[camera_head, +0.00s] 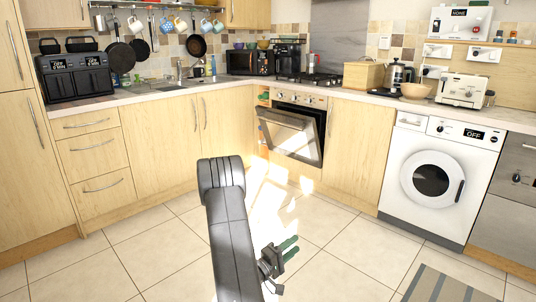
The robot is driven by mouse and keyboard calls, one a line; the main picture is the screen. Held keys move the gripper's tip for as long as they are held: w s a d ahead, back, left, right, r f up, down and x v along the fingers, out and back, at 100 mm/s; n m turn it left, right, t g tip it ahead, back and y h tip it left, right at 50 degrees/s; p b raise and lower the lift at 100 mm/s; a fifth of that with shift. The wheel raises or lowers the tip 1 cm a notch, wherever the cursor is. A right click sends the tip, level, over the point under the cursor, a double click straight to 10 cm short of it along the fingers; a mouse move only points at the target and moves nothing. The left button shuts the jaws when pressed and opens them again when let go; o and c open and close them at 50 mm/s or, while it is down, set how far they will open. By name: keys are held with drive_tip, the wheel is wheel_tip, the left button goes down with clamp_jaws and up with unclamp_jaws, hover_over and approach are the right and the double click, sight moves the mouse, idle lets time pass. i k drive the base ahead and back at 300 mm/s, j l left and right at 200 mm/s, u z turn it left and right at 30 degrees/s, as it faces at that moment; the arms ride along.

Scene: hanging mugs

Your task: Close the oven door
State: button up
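The oven (300,97) is built into the cabinets at the back, under the hob. Its door (291,134) is partly open, tilted out at the top toward the room, with a dark glass panel and a handle along its upper edge. My gripper (289,246) is low in the foreground, in front of the oven and well apart from the door. Its two green fingers show with a small gap between them and nothing held. My arm rises to the left of the gripper and does not cover the door.
Tiled floor (345,252) lies clear between my gripper and the oven. A white washing machine (440,180) stands at the right, with a striped mat (450,285) before it. Cabinets flank the oven. Several mugs (180,24) hang above the left counter.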

sight(289, 134)
drive_tip(key=i, duration=2.4)
drive_tip(key=i+u, duration=0.1)
drive_tip(key=i, duration=0.75)
drive_tip(key=i+l+u, duration=0.15)
drive_tip(key=i, duration=0.65)
